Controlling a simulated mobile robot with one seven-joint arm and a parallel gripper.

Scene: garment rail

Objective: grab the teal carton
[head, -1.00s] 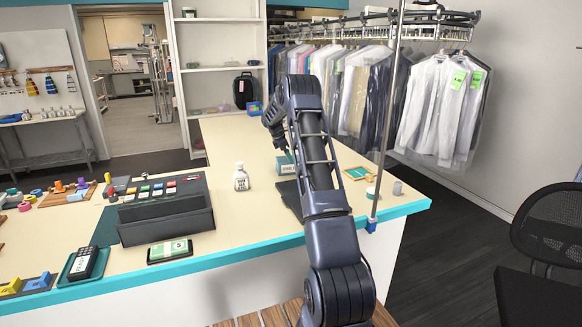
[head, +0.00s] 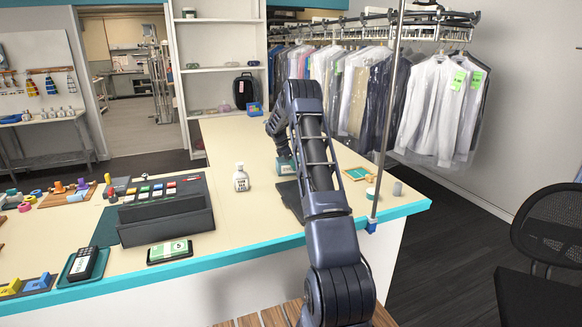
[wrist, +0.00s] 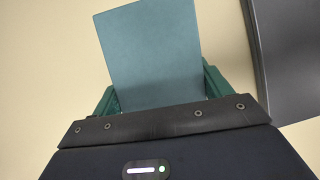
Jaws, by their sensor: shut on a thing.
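The teal carton (wrist: 150,50) fills the middle of the wrist view, with its flat teal face toward the camera. My gripper (wrist: 160,85) is shut on it, with a green finger showing at each side of the carton. In the head view the carton (head: 286,167) shows only in part, on or just above the counter, left of my forearm. My arm hides the rest of it, and the fingers cannot be made out there.
A white bottle (head: 241,178) stands on the counter (head: 225,140) left of the carton. A cash register (head: 163,208) is further left. A dark flat-based object (head: 290,197) is close by my arm. A pole (head: 384,130) rises at the counter's right end.

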